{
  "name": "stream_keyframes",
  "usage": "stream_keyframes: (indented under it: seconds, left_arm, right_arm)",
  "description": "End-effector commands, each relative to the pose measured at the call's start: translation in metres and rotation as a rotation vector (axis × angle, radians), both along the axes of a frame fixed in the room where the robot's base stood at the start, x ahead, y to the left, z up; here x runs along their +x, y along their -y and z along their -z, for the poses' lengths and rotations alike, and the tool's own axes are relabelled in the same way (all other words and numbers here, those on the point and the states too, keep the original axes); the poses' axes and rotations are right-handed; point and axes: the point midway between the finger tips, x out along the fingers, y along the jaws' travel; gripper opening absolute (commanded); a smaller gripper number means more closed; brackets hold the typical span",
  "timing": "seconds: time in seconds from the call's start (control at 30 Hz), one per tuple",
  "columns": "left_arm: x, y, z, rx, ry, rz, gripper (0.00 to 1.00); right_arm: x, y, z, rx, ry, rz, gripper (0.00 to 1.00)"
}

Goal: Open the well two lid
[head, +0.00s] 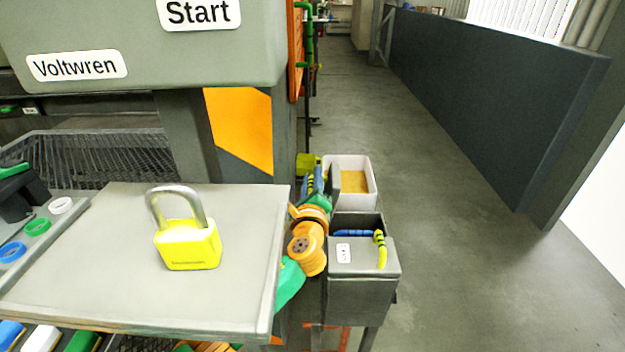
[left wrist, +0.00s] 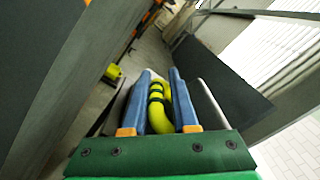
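Two wells stand to the right of the machine. The back well (head: 366,163) is white with tan contents; its grey lid (head: 334,180) stands tilted up on the left side. The front well (head: 361,302) is dark grey, with a labelled lid (head: 360,262); the label is too small to read. My left gripper (head: 318,183), with blue fingers, is at the raised lid of the back well. In the left wrist view its fingers flank a yellow, black-banded handle (left wrist: 160,115); whether they press on it is unclear. My right gripper is not in view.
A yellow padlock (head: 188,245) stands on the grey shelf (head: 100,265) at the left. A blue and yellow handle (head: 381,252) is on the front well's lid. A dark low wall (head: 490,110) stands at the right. The floor between is clear.

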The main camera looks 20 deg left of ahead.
Motion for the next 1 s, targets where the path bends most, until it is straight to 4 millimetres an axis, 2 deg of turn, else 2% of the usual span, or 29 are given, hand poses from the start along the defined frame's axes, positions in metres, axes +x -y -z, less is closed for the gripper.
stream_keyframes:
  seconds: [0.03, 0.07, 0.6, 1.0]
  left_arm:
    - [-0.0003, 0.0, 0.0022, 0.0, -0.005, -0.001, 0.04]
    - [-0.0003, -0.0001, 0.0024, 0.001, -0.005, -0.001, 0.0]
    - [-0.0008, 0.0006, 0.0052, 0.001, -0.011, 0.001, 0.0]
    - [-0.001, 0.001, 0.0069, 0.002, -0.014, 0.001, 0.0]
  right_arm:
    - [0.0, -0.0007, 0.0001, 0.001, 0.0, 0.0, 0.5]
    - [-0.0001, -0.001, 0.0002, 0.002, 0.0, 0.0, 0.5]
    - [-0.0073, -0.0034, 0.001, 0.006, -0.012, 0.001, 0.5]
    - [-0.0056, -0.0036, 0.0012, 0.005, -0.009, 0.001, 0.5]
